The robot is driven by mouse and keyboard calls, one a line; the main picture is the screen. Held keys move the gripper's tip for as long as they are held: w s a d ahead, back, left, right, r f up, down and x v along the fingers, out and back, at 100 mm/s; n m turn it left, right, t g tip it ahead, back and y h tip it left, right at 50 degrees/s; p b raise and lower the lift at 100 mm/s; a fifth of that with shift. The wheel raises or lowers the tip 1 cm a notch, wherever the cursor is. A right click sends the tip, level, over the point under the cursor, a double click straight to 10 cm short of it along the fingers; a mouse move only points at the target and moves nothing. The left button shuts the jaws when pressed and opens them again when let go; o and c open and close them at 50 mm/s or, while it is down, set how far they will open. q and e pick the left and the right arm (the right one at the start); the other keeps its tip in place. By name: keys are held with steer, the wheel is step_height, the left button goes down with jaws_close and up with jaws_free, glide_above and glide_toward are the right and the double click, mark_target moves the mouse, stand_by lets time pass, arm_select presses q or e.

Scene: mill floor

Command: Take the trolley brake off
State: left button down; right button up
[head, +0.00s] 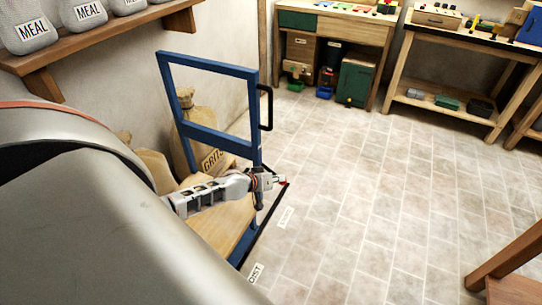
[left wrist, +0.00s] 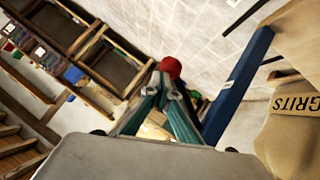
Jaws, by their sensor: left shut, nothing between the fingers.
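The trolley has a blue frame (head: 215,137) and a wooden deck (head: 232,222); it stands along the left wall. My left gripper (head: 274,181) is over the trolley's near right side, by the frame's right post. In the left wrist view its fingers (left wrist: 172,88) are closed together and empty. A red knob (left wrist: 170,67), probably the brake lever's, shows just past the fingertips; I cannot tell whether they touch. In the head view only a bit of red (head: 285,184) shows at the fingertips. A dark bar slants down beside the deck. My right gripper is not in view.
Meal sacks (head: 30,32) sit on a wall shelf. Workbenches (head: 455,75) line the back. A wooden piece of furniture (head: 510,262) is at lower right. The tiled floor between is clear.

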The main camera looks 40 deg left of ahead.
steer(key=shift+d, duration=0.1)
arm_select(q)
steer(key=s+r+p, duration=0.6)
steer(key=s+r, duration=0.2)
steer(key=r, duration=0.2)
steer(key=shift+s+d, duration=0.25)
steer(key=shift+d, duration=0.2)
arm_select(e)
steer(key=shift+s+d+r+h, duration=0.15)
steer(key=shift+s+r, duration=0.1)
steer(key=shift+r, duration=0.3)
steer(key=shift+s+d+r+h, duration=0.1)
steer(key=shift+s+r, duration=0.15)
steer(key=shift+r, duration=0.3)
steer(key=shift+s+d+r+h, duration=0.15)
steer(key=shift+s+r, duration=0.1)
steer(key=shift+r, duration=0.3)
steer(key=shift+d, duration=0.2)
